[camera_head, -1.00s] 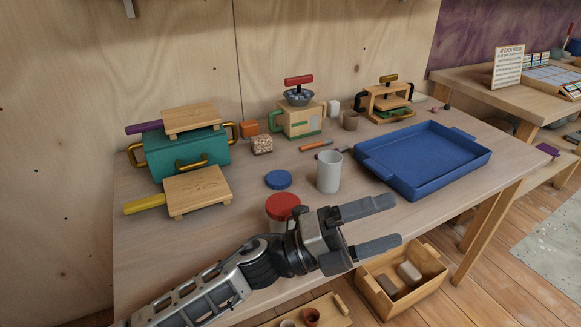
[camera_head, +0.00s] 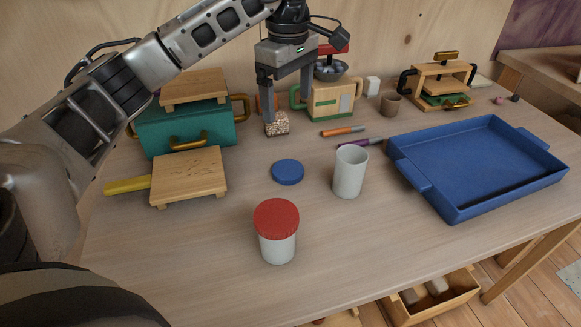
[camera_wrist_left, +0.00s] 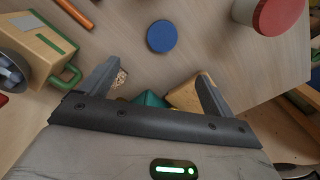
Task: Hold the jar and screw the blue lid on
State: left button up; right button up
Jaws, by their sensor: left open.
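The blue lid (camera_head: 287,171) lies flat on the table, left of the open white jar (camera_head: 349,172), which stands upright and has no lid on it. A second white jar with a red lid (camera_head: 276,220) stands nearer the front. My left gripper (camera_head: 287,104) points down near the back of the table, beyond the blue lid, open with its fingers apart. A speckled cube (camera_head: 277,124) shows just below its left finger; I cannot tell if they touch. In the left wrist view the blue lid (camera_wrist_left: 161,36) lies beyond the open fingers. My right gripper is out of view.
A blue tray (camera_head: 408,175) takes up the right side. A teal box (camera_head: 190,130) and wooden boards (camera_head: 189,176) stand on the left. Two markers (camera_head: 343,131) lie behind the jar. A wooden machine (camera_head: 332,103) stands behind them.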

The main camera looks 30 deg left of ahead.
pick_arm(q)
send_over(286, 168)
jog(key=f, duration=1.1)
jog(key=shift+w+d, duration=0.25)
jog(key=shift+r, duration=0.1)
jog(key=shift+s+a+f, duration=0.15)
jog(key=shift+f, duration=1.2)
jog(key=shift+s+a+f, duration=0.1)
jog(key=shift+a+f, duration=0.05)
jog(key=shift+f, duration=1.15)
jog(key=c, duration=1.1)
